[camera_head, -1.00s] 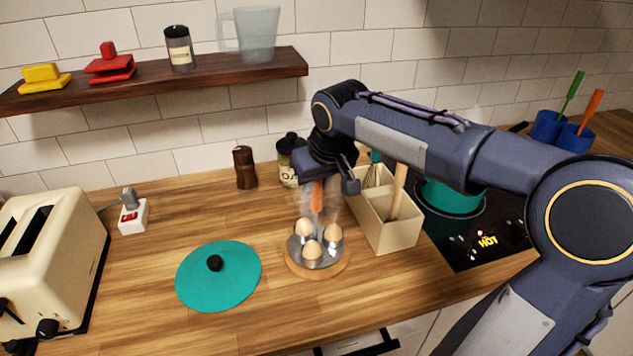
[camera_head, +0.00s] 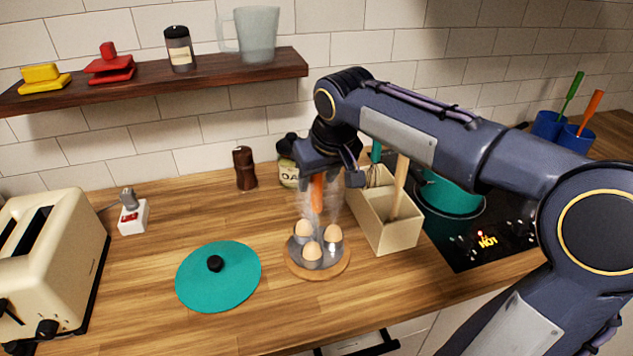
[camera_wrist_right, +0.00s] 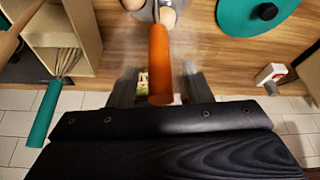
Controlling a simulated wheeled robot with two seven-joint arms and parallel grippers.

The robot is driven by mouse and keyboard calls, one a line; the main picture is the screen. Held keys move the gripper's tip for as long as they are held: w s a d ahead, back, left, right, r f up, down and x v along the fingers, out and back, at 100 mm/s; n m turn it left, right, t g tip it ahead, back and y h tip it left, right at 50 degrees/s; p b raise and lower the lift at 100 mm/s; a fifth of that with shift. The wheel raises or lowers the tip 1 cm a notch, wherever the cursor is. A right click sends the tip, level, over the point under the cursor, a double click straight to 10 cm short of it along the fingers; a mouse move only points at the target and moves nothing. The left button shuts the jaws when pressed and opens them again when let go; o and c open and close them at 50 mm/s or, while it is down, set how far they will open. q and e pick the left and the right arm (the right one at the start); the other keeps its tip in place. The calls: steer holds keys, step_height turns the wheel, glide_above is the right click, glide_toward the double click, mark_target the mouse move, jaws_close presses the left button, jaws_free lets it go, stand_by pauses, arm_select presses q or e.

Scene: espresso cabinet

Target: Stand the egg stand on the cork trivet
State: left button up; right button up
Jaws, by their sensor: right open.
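The egg stand (camera_head: 331,249) is a grey metal stand with an upright orange handle (camera_head: 317,194) and 3 brown eggs. It stands upright on the round cork trivet (camera_head: 318,274), whose rim shows around it. My right gripper (camera_head: 333,176) is open just above the stand, at the top of the handle. In the right wrist view the orange handle (camera_wrist_right: 160,62) rises between the two open fingers (camera_wrist_right: 160,88), with a gap on each side. Faint steam hangs around the handle. My left gripper is not in view.
A beige utensil box (camera_head: 392,238) stands close right of the stand, with a teal pot (camera_head: 450,196) on the hob behind it. A teal lid (camera_head: 222,285) lies to the left. A jar (camera_head: 288,172) and brown mill (camera_head: 245,168) stand behind.

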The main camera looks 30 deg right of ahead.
steer(key=v, duration=1)
steer(key=s+a+f+y, duration=0.2)
steer(key=s+a+f, duration=0.1)
steer(key=s+f, duration=0.6)
steer(key=s+a+f+m+t+y, duration=0.1)
steer(key=s+a+f, duration=0.3)
steer(key=s+f, duration=0.5)
steer(key=shift+f+y, duration=0.5)
steer(key=shift+f, duration=0.45)
